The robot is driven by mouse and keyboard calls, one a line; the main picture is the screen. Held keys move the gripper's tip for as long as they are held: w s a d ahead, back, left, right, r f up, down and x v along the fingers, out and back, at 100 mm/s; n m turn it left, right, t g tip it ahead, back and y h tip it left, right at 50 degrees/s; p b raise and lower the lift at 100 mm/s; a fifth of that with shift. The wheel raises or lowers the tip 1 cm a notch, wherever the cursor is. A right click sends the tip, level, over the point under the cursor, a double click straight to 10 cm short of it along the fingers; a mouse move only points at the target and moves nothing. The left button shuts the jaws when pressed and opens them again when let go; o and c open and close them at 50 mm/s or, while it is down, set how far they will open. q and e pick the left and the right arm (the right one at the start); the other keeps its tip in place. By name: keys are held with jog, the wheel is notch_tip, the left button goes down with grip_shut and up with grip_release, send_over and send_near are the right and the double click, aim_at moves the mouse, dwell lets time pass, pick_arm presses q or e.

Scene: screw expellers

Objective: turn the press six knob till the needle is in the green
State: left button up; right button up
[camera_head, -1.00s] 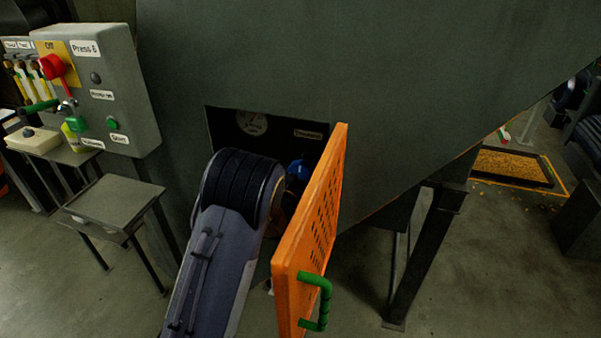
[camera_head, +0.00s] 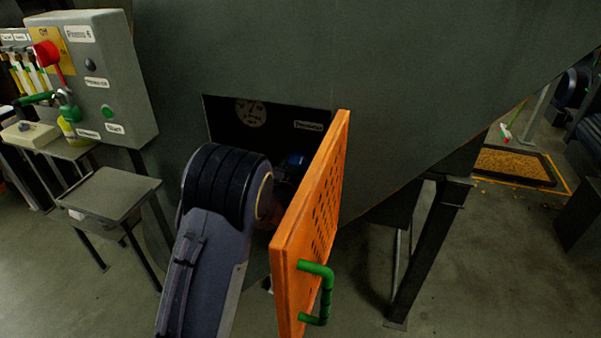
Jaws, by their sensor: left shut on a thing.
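The dial gauge (camera_head: 251,112) shows at the top left inside the dark opening of the press, beside a small label. Its needle and coloured band are too small and dim to read. My left arm reaches into the opening below the gauge. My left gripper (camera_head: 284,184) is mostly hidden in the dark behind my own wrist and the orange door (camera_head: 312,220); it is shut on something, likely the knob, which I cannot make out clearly. A small blue part (camera_head: 296,160) shows beside it. My right gripper is out of view.
The perforated orange door with a green handle (camera_head: 318,292) stands open just right of my arm. The grey Press 6 control box (camera_head: 118,70) with a red switch lever (camera_head: 46,54) is at upper left, above a small grey stand (camera_head: 110,193).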

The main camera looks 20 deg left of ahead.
pick_arm(q)
jog(key=m+b, duration=0.3)
jog(key=b, duration=0.1)
jog(key=shift+a+f, duration=0.1)
jog(key=shift+f, duration=0.1)
jog(key=shift+r+m+b, duration=0.2)
jog(key=shift+m+b, duration=1.05)
jog(key=shift+m, duration=0.55)
jog(key=o, duration=1)
jog(key=shift+s+a+b, duration=0.2)
jog(key=shift+s+b, duration=0.25)
jog(key=shift+s, duration=3.5)
